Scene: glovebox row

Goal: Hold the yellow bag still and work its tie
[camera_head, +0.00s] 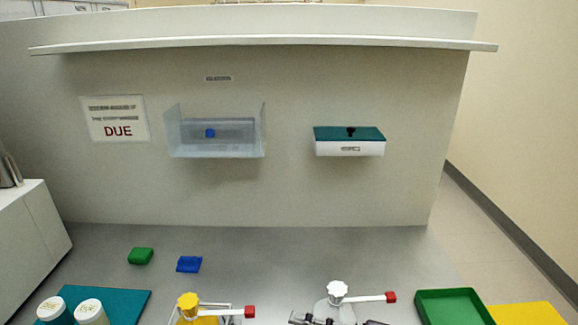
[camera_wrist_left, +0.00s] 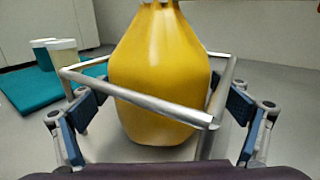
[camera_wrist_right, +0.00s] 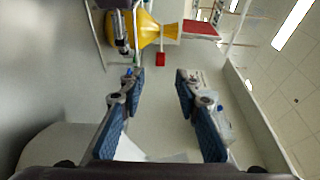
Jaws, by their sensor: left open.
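The yellow bag (camera_head: 188,307) stands upright at the front of the bench. A pale tie with a red tag (camera_head: 250,312) sticks out to its right. In the left wrist view the bag (camera_wrist_left: 160,75) stands inside a metal frame (camera_wrist_left: 140,97). My left gripper (camera_wrist_left: 158,130) is open, with a finger on each side of the bag; contact cannot be told. In the right wrist view the bag (camera_wrist_right: 146,32) appears sideways, its tie's red tag (camera_wrist_right: 160,59) beyond the fingertips. My right gripper (camera_wrist_right: 162,76) is open and empty, apart from the tag.
A white bag (camera_head: 342,311) with its own red tag (camera_head: 391,297) stands to the right. A green tray (camera_head: 450,294) lies farther right. Two white-lidded jars stand on a teal mat (camera_head: 115,301) at left. Green (camera_head: 141,256) and blue (camera_head: 189,264) blocks lie behind the yellow bag.

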